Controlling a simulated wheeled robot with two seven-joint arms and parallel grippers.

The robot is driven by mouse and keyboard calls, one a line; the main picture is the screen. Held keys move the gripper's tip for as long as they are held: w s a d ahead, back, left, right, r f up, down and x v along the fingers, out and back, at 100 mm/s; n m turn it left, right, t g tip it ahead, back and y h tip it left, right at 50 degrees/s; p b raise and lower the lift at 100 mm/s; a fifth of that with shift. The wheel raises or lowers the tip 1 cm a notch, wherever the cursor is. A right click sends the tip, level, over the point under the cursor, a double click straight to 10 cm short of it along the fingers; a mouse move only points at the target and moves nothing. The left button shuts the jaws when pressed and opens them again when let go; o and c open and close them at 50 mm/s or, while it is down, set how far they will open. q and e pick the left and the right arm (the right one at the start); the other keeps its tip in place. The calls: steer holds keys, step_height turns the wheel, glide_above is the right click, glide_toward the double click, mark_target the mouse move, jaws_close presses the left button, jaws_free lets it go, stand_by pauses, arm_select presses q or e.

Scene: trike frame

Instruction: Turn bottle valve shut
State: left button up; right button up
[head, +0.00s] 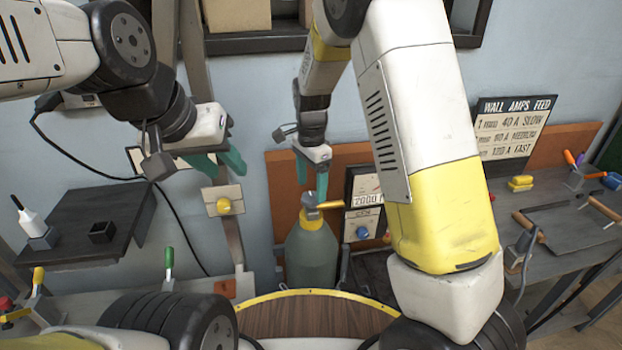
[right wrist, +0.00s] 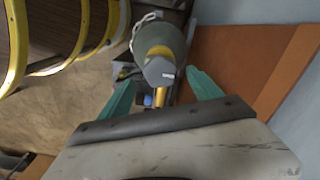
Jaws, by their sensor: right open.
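The grey-green gas bottle (head: 311,256) stands upright against the back wall. Its valve (head: 310,202) sits on top, with a brass-yellow part reaching to the right. My right gripper (head: 312,178) points down just above the valve, its teal fingers apart and empty. In the right wrist view the grey valve top (right wrist: 161,71) and its yellow part (right wrist: 160,97) lie between the open fingers, with the bottle's shoulder (right wrist: 160,38) beyond. I cannot tell whether the fingers touch the valve. My left gripper (head: 219,168) is open and empty, up and left of the bottle.
A gauge box (head: 363,200) stands close to the right of the bottle, before an orange-brown panel (head: 288,205). A switch plate (head: 223,200) is below my left gripper. A dark shelf (head: 95,215) is at left, a workbench with tools (head: 560,225) at right.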

mark_target(311, 196)
step_height(311, 196, up, 5)
steer(key=shift+f, duration=0.1)
stand_by(0.3)
